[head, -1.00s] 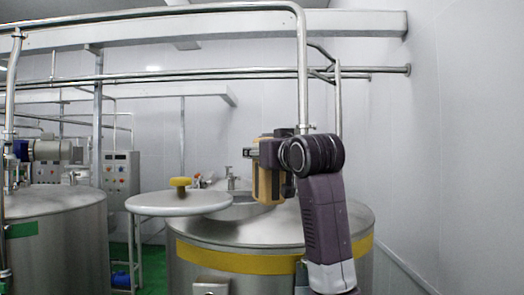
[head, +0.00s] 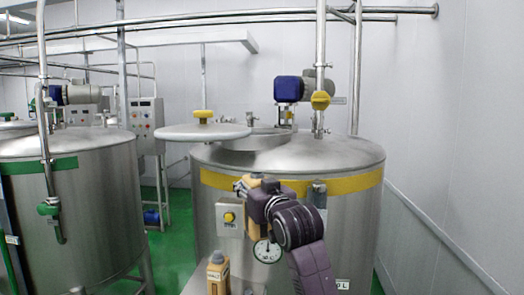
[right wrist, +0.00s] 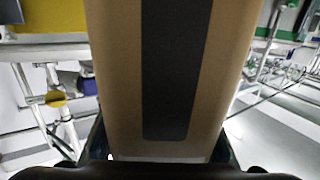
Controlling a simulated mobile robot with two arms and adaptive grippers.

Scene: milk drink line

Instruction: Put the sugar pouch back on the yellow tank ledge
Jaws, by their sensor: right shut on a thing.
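A tan pouch with a dark stripe (right wrist: 120,75) fills the middle of the right wrist view, between the dark fingers of my right gripper. My right gripper (head: 245,187) is shut on it in front of the yellow-banded tank (head: 350,225). The pouch is small and partly hidden by the gripper in the head view. A grey ledge (head: 195,284) shows at the bottom edge, low in front of the tank, largely cut off. My left gripper is in neither current view.
A tan bottle-like item with a grey cap (head: 217,276) stands at the bottom edge. A switch box (head: 229,217) and a round gauge (head: 267,251) are on the tank front, close to my right arm. A green-banded tank (head: 75,215) stands to the left, with green floor between.

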